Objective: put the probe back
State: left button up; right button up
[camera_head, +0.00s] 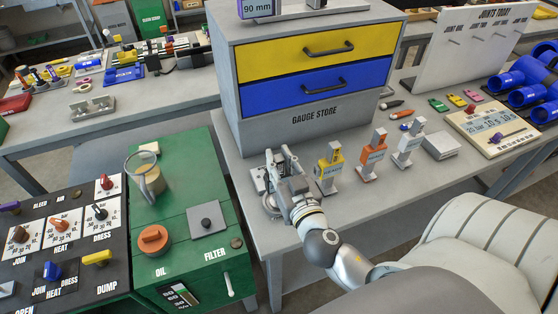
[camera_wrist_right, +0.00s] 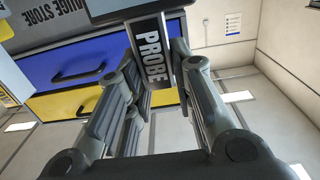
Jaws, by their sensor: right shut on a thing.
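My right gripper (camera_head: 277,172) is shut on the probe, low over the grey bench at the left front of the gauge store. In the head view the gripper hides most of the probe, and grey metal parts show beside and below the fingers. I cannot tell whether the probe touches the bench. The right gripper's fingers also show in the wrist view (camera_wrist_right: 160,95). My left gripper is not in view.
The gauge store (camera_head: 300,120), with yellow and blue drawers, stands just behind the gripper. Yellow (camera_head: 328,170), orange (camera_head: 373,157) and white (camera_head: 408,146) gauges stand in a row to the right. A green oil cabinet (camera_head: 180,195) is to the left, across a gap.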

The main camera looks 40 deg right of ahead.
jog(key=shift+f, duration=0.15)
jog(key=o, duration=0.7)
jog(key=shift+o, duration=1.2)
jog(key=shift+r, duration=0.3)
jog(key=b+v, duration=0.1)
jog(key=v, duration=0.1)
jog(key=f+b+v, duration=0.1)
jog(key=b+v, duration=0.1)
jog(key=v, duration=0.1)
jog(key=shift+s, duration=0.15)
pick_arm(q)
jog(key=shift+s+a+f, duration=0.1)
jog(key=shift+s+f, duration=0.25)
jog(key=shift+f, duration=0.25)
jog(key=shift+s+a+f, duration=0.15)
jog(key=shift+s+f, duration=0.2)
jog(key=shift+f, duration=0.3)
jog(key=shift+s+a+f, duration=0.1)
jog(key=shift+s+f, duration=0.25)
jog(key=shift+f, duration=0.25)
pick_arm(e)
jog(key=v, duration=0.6)
jog(key=shift+s+r, duration=0.25)
jog(key=shift+r, duration=0.15)
